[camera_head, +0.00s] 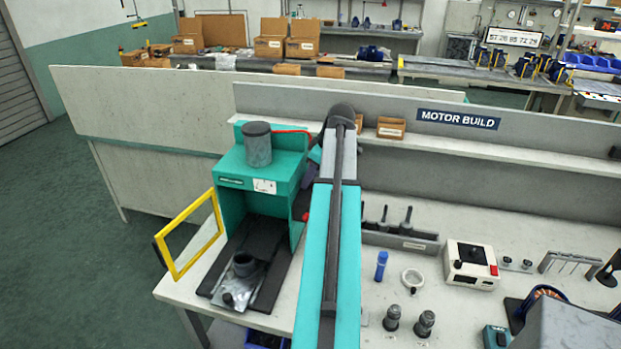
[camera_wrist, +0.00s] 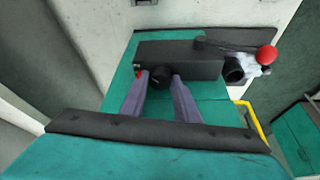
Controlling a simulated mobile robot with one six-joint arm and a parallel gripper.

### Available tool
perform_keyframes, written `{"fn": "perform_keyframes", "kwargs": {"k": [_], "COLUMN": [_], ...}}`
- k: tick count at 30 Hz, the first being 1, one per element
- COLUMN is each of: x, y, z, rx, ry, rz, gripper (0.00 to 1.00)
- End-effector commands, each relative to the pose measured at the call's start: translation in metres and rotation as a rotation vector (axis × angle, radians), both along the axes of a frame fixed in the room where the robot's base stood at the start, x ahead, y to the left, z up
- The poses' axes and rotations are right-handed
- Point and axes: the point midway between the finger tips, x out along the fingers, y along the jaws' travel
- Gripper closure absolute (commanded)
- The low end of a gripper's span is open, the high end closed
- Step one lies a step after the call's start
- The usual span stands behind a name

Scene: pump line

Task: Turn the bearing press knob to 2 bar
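The teal bearing press (camera_head: 230,180) stands at the left end of the bench in the head view, a grey cylinder on top. The wrist view shows its teal body (camera_wrist: 122,75) and a round black knob (camera_wrist: 160,78) on it. My gripper (camera_wrist: 160,80) has its two grey-purple fingers apart, one on each side of the knob, tips beside it. I cannot tell whether they touch it. The knob's scale and setting are not readable. In the head view my arm hides the knob and most of the gripper.
A yellow guard frame (camera_head: 190,235) stands open left of the press. A red ball (camera_wrist: 266,55) shows beside the press in the wrist view. A white box with a black top (camera_head: 471,264), a blue cylinder (camera_head: 381,265) and small parts lie on the bench right of my arm.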

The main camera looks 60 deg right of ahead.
Motion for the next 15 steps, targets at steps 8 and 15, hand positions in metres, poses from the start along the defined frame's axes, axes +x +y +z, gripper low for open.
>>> {"fn": "perform_keyframes", "kwargs": {"k": [8, 15], "x": [0.0000, -0.0017], "y": [-0.0001, -0.0005], "z": [0.0001, 0.0036], "rx": [0.000, 0.000], "ry": [0.000, 0.000], "rz": [0.001, 0.001], "gripper": [0.66, 0.66]}}
